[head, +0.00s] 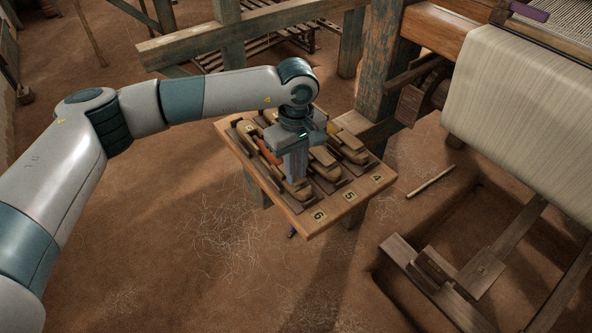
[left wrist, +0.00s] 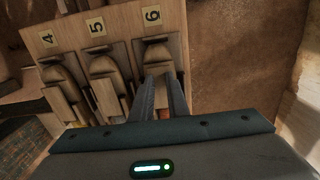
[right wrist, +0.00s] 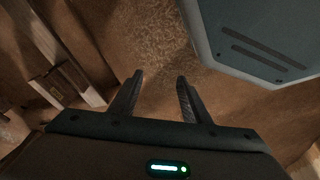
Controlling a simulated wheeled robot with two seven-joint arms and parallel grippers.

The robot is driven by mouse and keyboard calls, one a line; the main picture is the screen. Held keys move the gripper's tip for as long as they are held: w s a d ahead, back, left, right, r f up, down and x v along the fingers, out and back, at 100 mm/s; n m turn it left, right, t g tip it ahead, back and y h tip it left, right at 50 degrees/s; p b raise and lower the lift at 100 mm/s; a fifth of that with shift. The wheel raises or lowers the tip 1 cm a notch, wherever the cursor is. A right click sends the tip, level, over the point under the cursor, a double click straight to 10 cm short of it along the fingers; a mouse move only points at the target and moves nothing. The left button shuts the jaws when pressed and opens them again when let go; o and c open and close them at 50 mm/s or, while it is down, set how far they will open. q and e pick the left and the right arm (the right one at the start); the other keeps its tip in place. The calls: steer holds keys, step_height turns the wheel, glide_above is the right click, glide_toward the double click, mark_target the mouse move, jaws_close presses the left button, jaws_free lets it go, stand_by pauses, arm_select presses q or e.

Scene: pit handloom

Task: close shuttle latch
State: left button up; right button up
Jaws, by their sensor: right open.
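A wooden rack board (head: 270,196) holds several wooden shuttles in slots, with number plates 4, 5 and 6 on its near edge. My left gripper (head: 293,178) points down over the slot 6 row. In the left wrist view, its fingers stand at the shuttle of slot 6 (left wrist: 158,56), with a narrow gap between them and an orange-brown part low in the gap. Whether they grip anything is unclear. The shuttle of slot 5 (left wrist: 103,68) lies beside it. The latch cannot be made out. My right gripper (right wrist: 160,82) is open and empty above the brown floor.
The loom with its pale cloth roll (head: 520,110) stands at the right, above a pit with wooden treadles (head: 430,270). A thick wooden post (head: 385,60) rises behind the rack. A pale stick (head: 430,182) lies on the floor.

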arm_select(q)
step_height(320, 180, up, 17)
steer(key=b, duration=0.1)
arm_select(e)
step_height(320, 180, up, 5)
steer(key=shift+w+f, duration=0.1)
steer(key=shift+w, duration=0.05)
stand_by(0.4)
